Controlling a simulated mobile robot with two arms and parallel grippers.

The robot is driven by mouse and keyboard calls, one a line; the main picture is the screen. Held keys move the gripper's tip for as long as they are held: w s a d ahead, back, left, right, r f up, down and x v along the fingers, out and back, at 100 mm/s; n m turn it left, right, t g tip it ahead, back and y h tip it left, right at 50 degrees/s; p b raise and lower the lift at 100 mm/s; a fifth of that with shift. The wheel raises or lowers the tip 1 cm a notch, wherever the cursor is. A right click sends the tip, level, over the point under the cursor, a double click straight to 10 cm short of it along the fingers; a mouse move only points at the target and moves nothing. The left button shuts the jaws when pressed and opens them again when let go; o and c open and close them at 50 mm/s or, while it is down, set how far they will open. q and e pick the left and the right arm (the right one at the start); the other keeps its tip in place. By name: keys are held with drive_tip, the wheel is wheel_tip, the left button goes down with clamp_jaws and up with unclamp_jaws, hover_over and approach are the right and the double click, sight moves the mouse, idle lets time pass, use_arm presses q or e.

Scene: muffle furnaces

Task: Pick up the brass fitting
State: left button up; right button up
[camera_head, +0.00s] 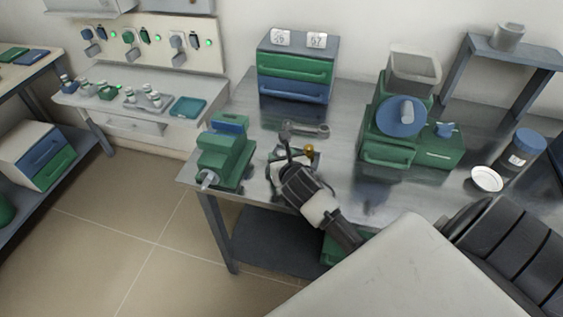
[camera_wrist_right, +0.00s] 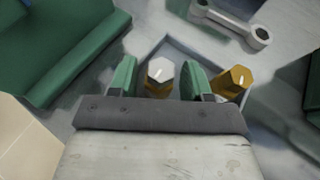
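A brass fitting (camera_wrist_right: 232,84) with a hexagonal golden body stands just outside the right-hand finger in the right wrist view. It also shows as a small golden spot in the head view (camera_head: 309,149). My right gripper (camera_wrist_right: 159,80) is open, with green fingertips. Between its fingers is a second fitting (camera_wrist_right: 160,72) with a silver-grey hexagonal top and a brownish lower part. Small gaps show on both sides of it. Both fittings appear to stand in a shallow grey tray (camera_wrist_right: 205,62). In the head view my right gripper (camera_head: 281,166) hides much of the tray. My left gripper is not in view.
A wrench (camera_head: 310,129) lies behind the tray. A green vise (camera_head: 225,155) stands to the left, close to the gripper. A green machine with a blue disc (camera_head: 402,117) stands to the right. A drawer box (camera_head: 296,68) is at the back.

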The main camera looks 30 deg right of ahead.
drive_tip(key=c, duration=0.7)
drive_tip(key=shift+c, duration=0.4)
drive_tip(key=shift+r, duration=0.15)
